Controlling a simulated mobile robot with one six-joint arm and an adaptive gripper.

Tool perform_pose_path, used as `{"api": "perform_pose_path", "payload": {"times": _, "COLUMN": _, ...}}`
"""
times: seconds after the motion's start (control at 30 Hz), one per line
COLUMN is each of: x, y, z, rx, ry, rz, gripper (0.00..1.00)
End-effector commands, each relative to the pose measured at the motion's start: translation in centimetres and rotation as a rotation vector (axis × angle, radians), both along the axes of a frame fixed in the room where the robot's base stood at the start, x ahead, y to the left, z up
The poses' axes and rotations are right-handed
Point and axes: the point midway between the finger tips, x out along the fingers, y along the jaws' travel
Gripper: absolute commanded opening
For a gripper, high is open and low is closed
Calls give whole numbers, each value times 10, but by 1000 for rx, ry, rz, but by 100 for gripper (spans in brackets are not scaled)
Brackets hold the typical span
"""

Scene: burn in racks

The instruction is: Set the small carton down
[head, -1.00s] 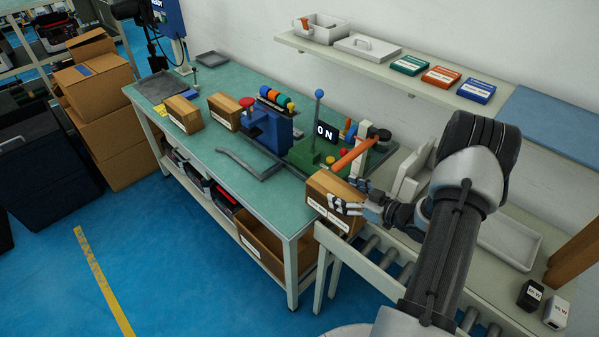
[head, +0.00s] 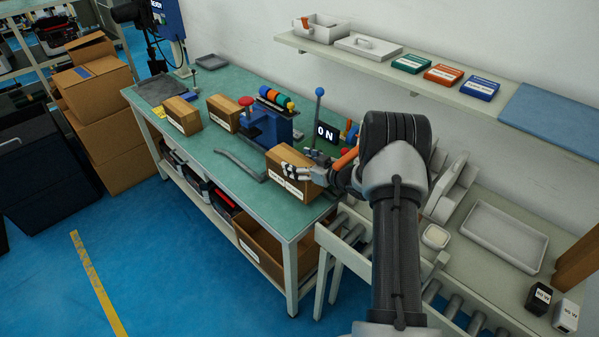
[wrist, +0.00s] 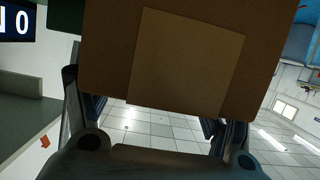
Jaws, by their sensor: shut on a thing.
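The small carton (head: 291,172) is a brown box with white labels on its near face. My gripper (head: 299,173) is shut on it, with the pale fingers lying against its side. In the head view the carton is over the near right part of the green bench top (head: 225,163); I cannot tell whether its base touches the surface. In the wrist view the carton (wrist: 180,60) fills the upper middle, between the two fingers, and hides much of what lies beyond.
Two similar cartons (head: 182,115) (head: 223,112) stand farther left on the bench. A blue vise (head: 268,127) and a grey bent bar (head: 240,165) lie close to the held carton. A display panel (head: 325,133) is behind it. A roller conveyor (head: 440,285) is at right.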

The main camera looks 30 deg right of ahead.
Motion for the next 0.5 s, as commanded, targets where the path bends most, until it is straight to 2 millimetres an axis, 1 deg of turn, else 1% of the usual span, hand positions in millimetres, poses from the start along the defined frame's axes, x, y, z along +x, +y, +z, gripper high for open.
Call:
{"api": "perform_pose_path", "payload": {"times": 0.07, "x": 1, "y": 0, "z": -5, "rx": 0, "ry": -4, "rz": -1, "gripper": 8}}
{"api": "perform_pose_path", "payload": {"times": 0.2, "x": 1, "y": 0, "z": -26, "rx": 1, "ry": -4, "rz": 0, "gripper": 8}}
{"api": "perform_pose_path", "payload": {"times": 0.27, "x": 1, "y": 0, "z": -32, "rx": 1, "ry": -4, "rz": -1, "gripper": 8}}
{"api": "perform_pose_path", "payload": {"times": 0.5, "x": 1, "y": -1, "z": -31, "rx": 0, "ry": -6, "rz": 0, "gripper": 8}}
